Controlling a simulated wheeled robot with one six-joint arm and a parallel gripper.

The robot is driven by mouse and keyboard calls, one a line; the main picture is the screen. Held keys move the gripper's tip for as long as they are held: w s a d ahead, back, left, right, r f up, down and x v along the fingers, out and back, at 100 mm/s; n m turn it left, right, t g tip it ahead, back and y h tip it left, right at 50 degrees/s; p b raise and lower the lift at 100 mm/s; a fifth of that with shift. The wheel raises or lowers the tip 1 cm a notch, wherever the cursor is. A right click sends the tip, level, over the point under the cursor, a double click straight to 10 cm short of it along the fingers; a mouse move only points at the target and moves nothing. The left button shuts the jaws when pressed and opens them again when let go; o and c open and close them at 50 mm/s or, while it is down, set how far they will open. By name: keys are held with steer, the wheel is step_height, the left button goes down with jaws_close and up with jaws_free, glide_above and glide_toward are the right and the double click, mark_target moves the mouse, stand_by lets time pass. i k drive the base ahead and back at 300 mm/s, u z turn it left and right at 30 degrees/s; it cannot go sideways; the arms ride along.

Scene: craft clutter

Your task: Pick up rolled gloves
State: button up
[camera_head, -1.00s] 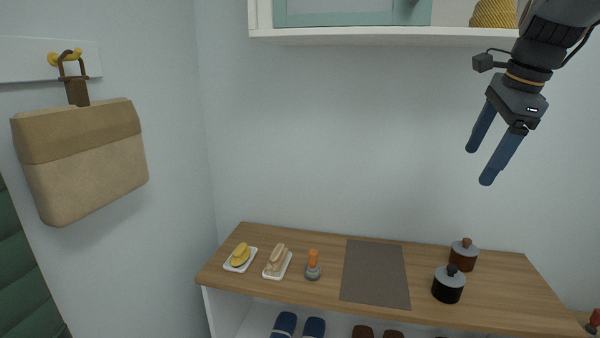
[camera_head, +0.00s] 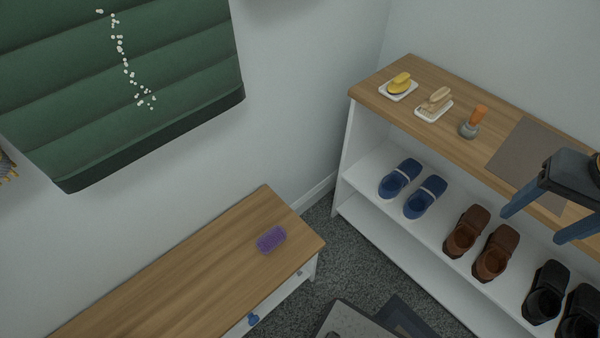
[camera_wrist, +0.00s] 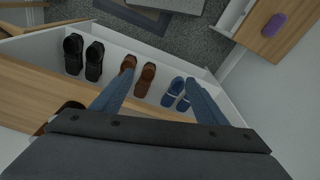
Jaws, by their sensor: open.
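A small purple rounded bundle (camera_head: 271,240), which looks like the rolled gloves, lies on the wooden top of a low bench (camera_head: 190,270), near its right end. It also shows at the upper right of the wrist view (camera_wrist: 274,25). My gripper (camera_head: 538,222) is at the right edge of the head view, in front of the shoe shelf and well apart from the purple bundle. In the wrist view my gripper (camera_wrist: 156,84) has its two blue fingers spread, with nothing held between them.
The shoe shelf (camera_head: 345,130) holds blue (camera_head: 425,197), brown (camera_head: 495,252) and black shoes (camera_head: 545,293). On its top are a yellow item (camera_head: 400,81), a tan brush (camera_head: 437,98), an orange-handled tool (camera_head: 472,122) and a grey mat (camera_head: 520,150). A green padded panel (camera_head: 120,90) hangs above the bench, whose top is mostly clear.

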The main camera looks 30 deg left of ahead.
mark_target(274, 238)
steer(key=z, duration=0.15)
steer(key=k, duration=1.55)
steer(key=u, duration=2)
steer(key=i, duration=0.5)
steer(key=u, duration=0.05)
